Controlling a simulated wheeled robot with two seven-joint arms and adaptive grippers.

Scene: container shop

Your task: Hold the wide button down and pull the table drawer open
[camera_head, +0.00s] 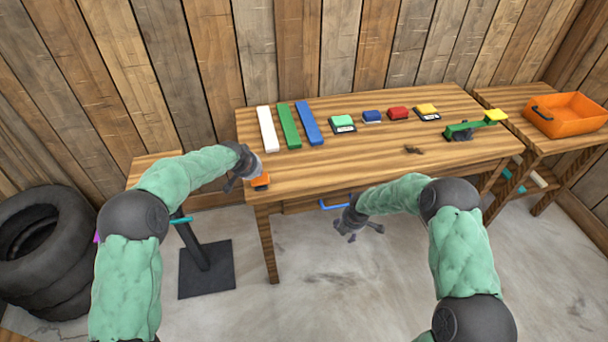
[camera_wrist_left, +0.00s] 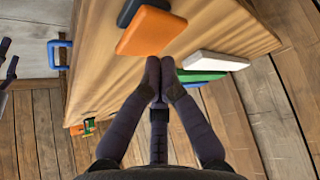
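A wide orange button (camera_head: 260,179) sits on the table (camera_head: 370,164) at its front left corner. In the left wrist view the orange button (camera_wrist_left: 151,31) shows beside a dark block. My left gripper (camera_head: 255,170) is over that corner, and its fingertips (camera_wrist_left: 161,66) are together close to the button; whether they touch it is unclear. The drawer (camera_head: 300,208) is under the tabletop, with a blue handle (camera_head: 334,206) that also shows in the left wrist view (camera_wrist_left: 59,55). My right gripper (camera_head: 358,231) has spread fingers, empty, below and right of the handle.
White (camera_head: 267,129), green (camera_head: 289,126) and blue (camera_head: 308,124) bars lie at the table's back left. Several coloured buttons and a green lever (camera_head: 466,130) stand farther right. An orange crate (camera_head: 567,118) is on the side table. Tyres (camera_head: 45,250) stand at left.

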